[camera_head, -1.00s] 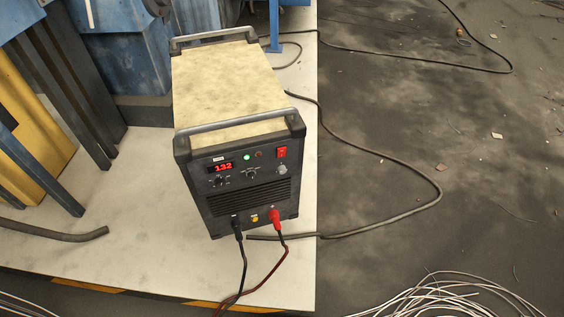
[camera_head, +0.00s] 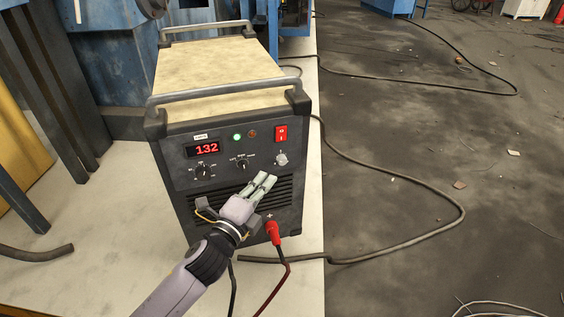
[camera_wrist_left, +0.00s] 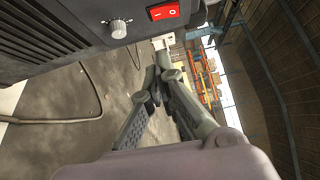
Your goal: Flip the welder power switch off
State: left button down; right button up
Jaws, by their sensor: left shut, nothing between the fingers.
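The welder (camera_head: 180,150) stands on a pale platform, its dark front panel facing me. Its red power switch (camera_head: 281,134) is at the upper right of the panel; it also shows at the top of the left wrist view (camera_wrist_left: 163,12). The display reads 132 in red and a green light is lit. My left gripper (camera_head: 267,180) is shut and empty, in front of the panel, below and a little left of the switch. In the left wrist view its fingertips (camera_wrist_left: 163,42) are below the switch; I cannot tell whether they touch the panel. My right gripper is not in view.
A red plug (camera_head: 273,232) with a cable sits low on the panel, close to my left gripper. A grey knob (camera_head: 281,159) is just under the switch. A black cable (camera_head: 440,222) loops over the floor at right. Blue machinery (camera_head: 110,60) stands behind at left.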

aim_at(281, 134)
pick_arm(q)
jog(key=shift+s+d+r+m+h, duration=0.15)
jog(key=shift+d+r+m, duration=0.05)
jog(key=shift+r, duration=0.2)
jog(key=shift+s+d+r+m+h, duration=0.15)
jog(key=shift+d+r+m, duration=0.05)
jog(key=shift+r, duration=0.2)
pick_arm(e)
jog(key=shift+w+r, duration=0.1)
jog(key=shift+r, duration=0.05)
pick_arm(q)
jog(key=shift+w+a+r+b+x, duration=0.1)
jog(key=shift+w+a+b+x, duration=0.25)
jog(key=shift+x, duration=1.8)
jog(key=shift+w+a+r+b+x, duration=0.15)
jog(key=shift+a+x, duration=0.35)
jog(key=shift+x, duration=1.65)
jog(key=shift+w+a+b+x, duration=0.15)
jog(key=shift+a+b+x, duration=0.25)
jog(key=shift+x, duration=1.7)
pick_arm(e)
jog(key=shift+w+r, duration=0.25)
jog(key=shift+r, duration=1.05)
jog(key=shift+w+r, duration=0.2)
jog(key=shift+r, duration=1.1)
